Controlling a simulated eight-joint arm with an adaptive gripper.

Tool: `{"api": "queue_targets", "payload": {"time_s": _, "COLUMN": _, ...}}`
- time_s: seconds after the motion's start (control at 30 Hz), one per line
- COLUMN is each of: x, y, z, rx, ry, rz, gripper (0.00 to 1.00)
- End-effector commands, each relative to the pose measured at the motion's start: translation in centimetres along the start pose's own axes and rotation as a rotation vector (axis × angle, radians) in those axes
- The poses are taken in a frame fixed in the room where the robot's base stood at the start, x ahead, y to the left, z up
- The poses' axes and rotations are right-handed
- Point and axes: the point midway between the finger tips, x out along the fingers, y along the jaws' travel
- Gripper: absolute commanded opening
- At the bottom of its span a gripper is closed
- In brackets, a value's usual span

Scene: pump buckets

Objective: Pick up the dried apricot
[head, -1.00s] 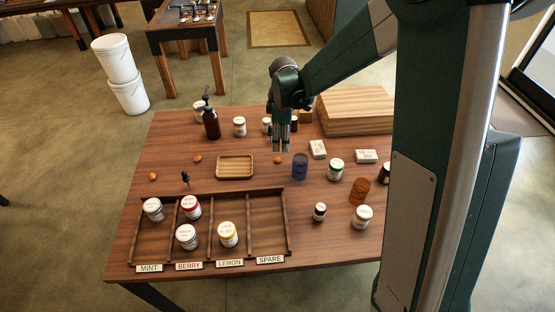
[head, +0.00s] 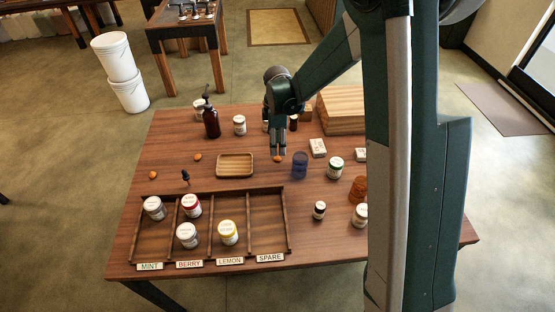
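Three small orange pieces that look like dried apricots lie on the wooden table. One apricot (head: 278,158) is right of the wooden tray, a second apricot (head: 197,157) is left of the tray, and a third apricot (head: 153,174) is near the table's left edge. My gripper (head: 278,154) points down over the apricot right of the tray. Its two fingers look apart, with the fingertips just above or beside that apricot. The exact gap and any contact are too small to tell.
A small wooden tray (head: 235,173) lies left of my gripper, and a blue translucent cup (head: 300,165) stands close on its right. White boxes, jars and an orange cup (head: 358,190) are further right. A pump bottle (head: 211,122) stands behind. A divided rack (head: 268,193) with jars is in front.

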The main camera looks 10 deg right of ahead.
Motion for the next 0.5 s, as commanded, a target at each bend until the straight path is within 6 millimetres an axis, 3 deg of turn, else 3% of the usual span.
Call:
{"api": "queue_targets", "payload": {"time_s": 0.17, "x": 1.19, "y": 0.01, "z": 0.01, "rx": 0.0, "ry": 0.0, "rz": 0.0, "gripper": 0.36}}
{"api": "queue_targets", "payload": {"time_s": 0.5, "x": 1.3, "y": -0.01, "z": 0.01, "rx": 0.0, "ry": 0.0, "rz": 0.0, "gripper": 0.36}}
